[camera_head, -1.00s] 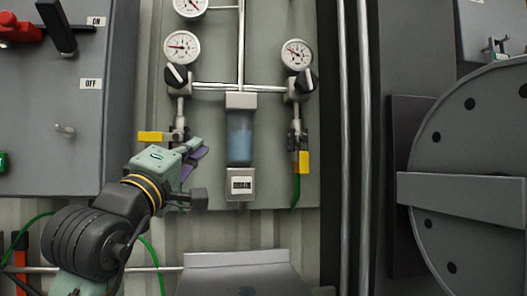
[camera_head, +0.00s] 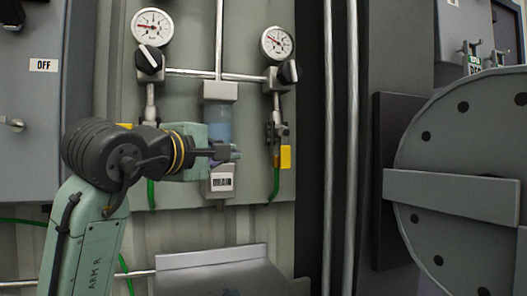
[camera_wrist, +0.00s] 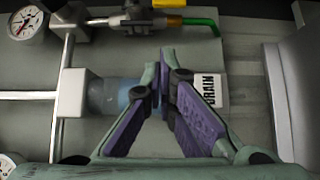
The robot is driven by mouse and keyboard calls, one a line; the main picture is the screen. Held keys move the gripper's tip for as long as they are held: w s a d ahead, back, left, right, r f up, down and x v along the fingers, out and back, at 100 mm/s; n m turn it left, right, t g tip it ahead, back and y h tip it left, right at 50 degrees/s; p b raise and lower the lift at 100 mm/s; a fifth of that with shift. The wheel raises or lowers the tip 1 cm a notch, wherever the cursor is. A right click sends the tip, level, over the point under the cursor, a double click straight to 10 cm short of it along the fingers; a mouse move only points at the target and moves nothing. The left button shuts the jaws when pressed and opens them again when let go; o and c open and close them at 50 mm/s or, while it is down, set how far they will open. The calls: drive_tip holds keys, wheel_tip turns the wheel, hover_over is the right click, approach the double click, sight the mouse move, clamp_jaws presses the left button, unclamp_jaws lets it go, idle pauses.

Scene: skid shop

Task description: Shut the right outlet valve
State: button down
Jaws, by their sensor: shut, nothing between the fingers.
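The right outlet valve (camera_head: 277,140) is on the right-hand pipe below the right gauge. Its yellow handle (camera_head: 286,157) points down, in line with the pipe and the green hose. In the wrist view the valve (camera_wrist: 140,16) is at the top, with its yellow handle (camera_wrist: 168,3) cut by the frame edge. My gripper (camera_head: 236,153) is in front of the filter, left of the valve and apart from it. In the wrist view its purple-padded fingers (camera_wrist: 160,80) are shut with nothing between them. The left outlet valve is hidden behind my arm.
The blue filter bowl (camera_head: 218,124) and DRAIN label (camera_head: 222,183) are behind my gripper. A grey shelf (camera_head: 215,258) juts out below. Tall vertical pipes (camera_head: 340,150) and a large round flange (camera_head: 460,150) stand to the right. A grey cabinet (camera_head: 40,130) is at left.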

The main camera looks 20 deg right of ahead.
sight(285, 148)
drive_tip(key=s+d+p+x, duration=0.1)
drive_tip(key=p+x, duration=0.4)
drive_tip(key=x, duration=0.7)
drive_tip(key=shift+d, duration=0.8)
drive_tip(key=shift+s+a+f, duration=0.1)
drive_tip(key=shift+f, duration=0.05)
drive_tip(key=shift+b, duration=0.3)
